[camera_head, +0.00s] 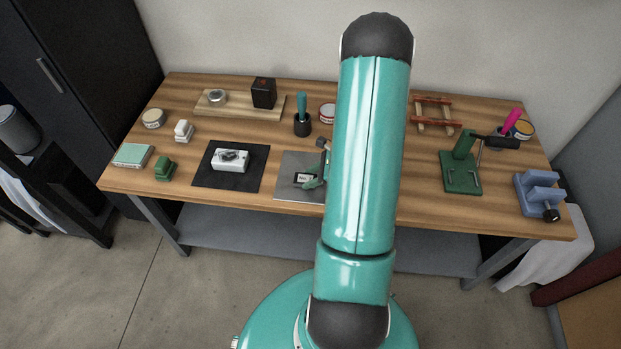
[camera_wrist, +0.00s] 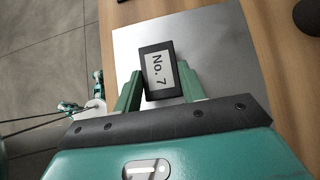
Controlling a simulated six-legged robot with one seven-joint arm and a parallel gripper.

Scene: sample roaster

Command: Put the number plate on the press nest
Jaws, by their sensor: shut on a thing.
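The number plate (camera_wrist: 158,70) is a small dark block with a white face reading "No. 7". My gripper (camera_wrist: 160,86) is shut on it, one green finger at each side, over a grey metal sheet (camera_wrist: 215,45). I cannot tell whether the plate touches the sheet. In the head view the number plate (camera_head: 302,178) shows small beside my arm, which hides part of the gripper and the sheet. A green press (camera_head: 463,178) with a dark arm stands on the bench to the right, well apart from my gripper. Its nest is not clearly distinguishable.
Left of the sheet, a white box (camera_head: 230,160) rests on a black mat (camera_head: 205,178). A blue vise (camera_head: 541,190) stands at the right front corner. A red-railed wooden rack (camera_head: 434,113) lies behind the press. Bare wood shows between my arm and the press.

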